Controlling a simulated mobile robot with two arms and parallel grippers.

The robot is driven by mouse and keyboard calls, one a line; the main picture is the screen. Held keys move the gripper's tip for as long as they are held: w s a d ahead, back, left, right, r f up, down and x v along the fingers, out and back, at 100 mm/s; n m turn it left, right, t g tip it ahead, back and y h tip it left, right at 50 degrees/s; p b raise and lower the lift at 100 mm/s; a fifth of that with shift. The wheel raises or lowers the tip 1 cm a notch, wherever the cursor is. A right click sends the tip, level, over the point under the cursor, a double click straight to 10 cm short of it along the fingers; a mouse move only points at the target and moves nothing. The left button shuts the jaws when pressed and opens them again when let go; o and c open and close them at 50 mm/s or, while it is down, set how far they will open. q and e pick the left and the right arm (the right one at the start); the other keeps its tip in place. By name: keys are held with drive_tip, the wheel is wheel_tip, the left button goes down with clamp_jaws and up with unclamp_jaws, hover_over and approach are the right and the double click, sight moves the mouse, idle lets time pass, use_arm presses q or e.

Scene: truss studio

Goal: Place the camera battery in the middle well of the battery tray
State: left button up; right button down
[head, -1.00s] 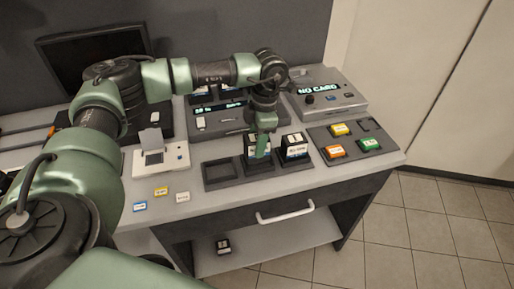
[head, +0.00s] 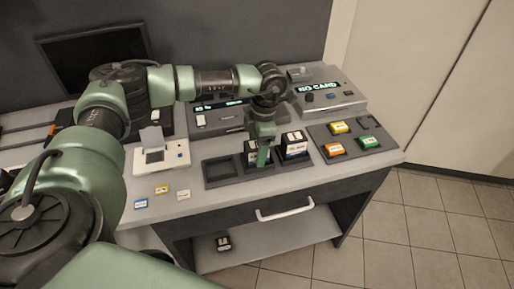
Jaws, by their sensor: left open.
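The battery tray (head: 222,183) is dark, with a row of wells, on the desk. Its left well is empty. A black camera battery with a white label (head: 250,148) stands in the middle well, partly hidden by my gripper. Another labelled black battery (head: 294,144) stands upright in the right well. My left gripper (head: 263,156) points down at the middle battery, its green finger in front of it. It is open; whether a finger still touches the battery cannot be told. My right gripper is not in view.
A white card device (head: 162,158) stands left of the tray, with small coloured cards (head: 161,190) before it. A dark pad (head: 352,148) with coloured blocks lies to the right. A console reading NO CARD (head: 325,97) stands behind. Another battery (head: 223,243) lies on the lower shelf.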

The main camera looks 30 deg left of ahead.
use_arm(q)
drive_tip(key=shift+w+r, duration=0.1)
drive_tip(key=shift+r, duration=0.15)
drive_tip(key=r+b, duration=0.1)
drive_tip(key=r, duration=0.2)
drive_tip(key=r+b, duration=0.1)
drive_tip(key=r, duration=0.3)
drive_tip(key=w+d+r+b, duration=0.1)
drive_tip(key=r, duration=0.2)
drive_tip(key=shift+r, duration=0.75)
